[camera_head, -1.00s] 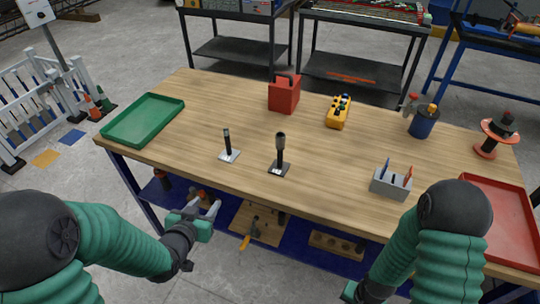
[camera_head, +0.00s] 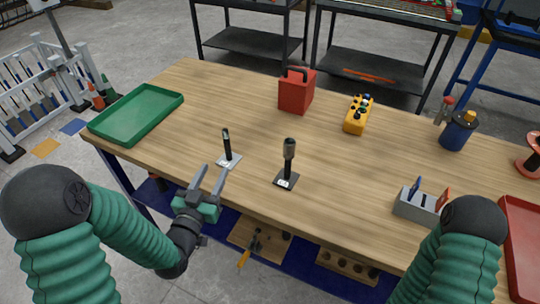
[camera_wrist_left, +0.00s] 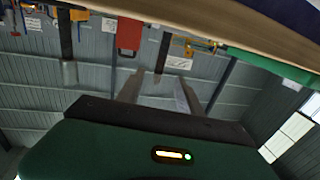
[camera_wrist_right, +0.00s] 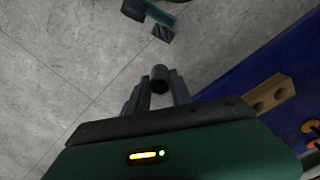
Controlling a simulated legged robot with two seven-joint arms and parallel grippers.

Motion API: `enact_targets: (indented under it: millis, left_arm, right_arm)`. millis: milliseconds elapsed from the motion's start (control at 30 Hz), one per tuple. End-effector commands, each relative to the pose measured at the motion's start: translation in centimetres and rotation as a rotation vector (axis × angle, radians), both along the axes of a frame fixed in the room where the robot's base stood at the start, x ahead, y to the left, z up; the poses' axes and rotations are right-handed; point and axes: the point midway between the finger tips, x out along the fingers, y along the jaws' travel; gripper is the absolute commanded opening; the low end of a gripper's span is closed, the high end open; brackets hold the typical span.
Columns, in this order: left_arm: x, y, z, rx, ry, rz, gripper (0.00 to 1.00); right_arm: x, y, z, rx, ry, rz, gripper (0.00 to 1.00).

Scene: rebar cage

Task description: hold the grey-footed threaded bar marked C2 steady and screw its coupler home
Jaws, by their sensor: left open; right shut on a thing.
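A short dark threaded bar (camera_head: 226,145) stands upright on a light grey foot (camera_head: 229,161), near the table's front edge. A second bar (camera_head: 288,165), with a wider grey sleeve on top, stands on a black foot (camera_head: 286,181) to its right. Any C2 mark is too small to read. My left gripper (camera_head: 208,180) is open and empty, just in front of the grey-footed bar and apart from it. In the left wrist view that bar (camera_wrist_left: 162,52) shows beyond the fingers. In the right wrist view my right gripper (camera_wrist_right: 158,97) is shut on a dark round coupler (camera_wrist_right: 159,76).
A green tray (camera_head: 96,127) lies left, and a red box (camera_head: 297,92) and yellow controller (camera_head: 358,115) stand behind. A grey holder (camera_head: 414,207), blue pot (camera_head: 457,133) and red tray (camera_head: 512,253) are right. The wood between the bars and the red box is clear.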

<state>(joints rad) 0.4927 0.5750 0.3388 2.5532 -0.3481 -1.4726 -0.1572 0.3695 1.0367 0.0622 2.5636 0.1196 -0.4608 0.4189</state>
Motion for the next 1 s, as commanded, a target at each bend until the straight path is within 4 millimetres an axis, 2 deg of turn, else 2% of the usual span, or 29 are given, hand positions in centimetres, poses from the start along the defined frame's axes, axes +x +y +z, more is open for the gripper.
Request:
enact_targets:
  millis: [133,200,400,767,1000]
  left_arm:
    - [2.3,-0.5,-0.6,0.002,-0.007,-0.002,0.43]
    - [3.8,-0.7,0.1,0.0,-0.002,-0.002,0.43]
    - [6.3,-1.0,0.1,-0.001,-0.001,-0.002,0.43]
    - [6.9,-0.9,0.1,0.0,-0.001,-0.001,0.43]
    - [10.7,-0.9,0.3,-0.001,-0.001,-0.002,0.43]
  right_arm:
    - [0.0,-0.1,-2.6,0.0,0.0,-0.001,0.0]
    - [0.0,-0.1,-1.6,0.001,-0.001,-0.001,0.0]
    - [0.0,-0.1,-1.6,-0.001,-0.001,0.0,0.0]
    - [0.0,-0.1,-1.6,-0.001,-0.001,0.0,0.0]
    - [0.0,-0.1,-1.6,-0.001,-0.001,0.0,0.0]
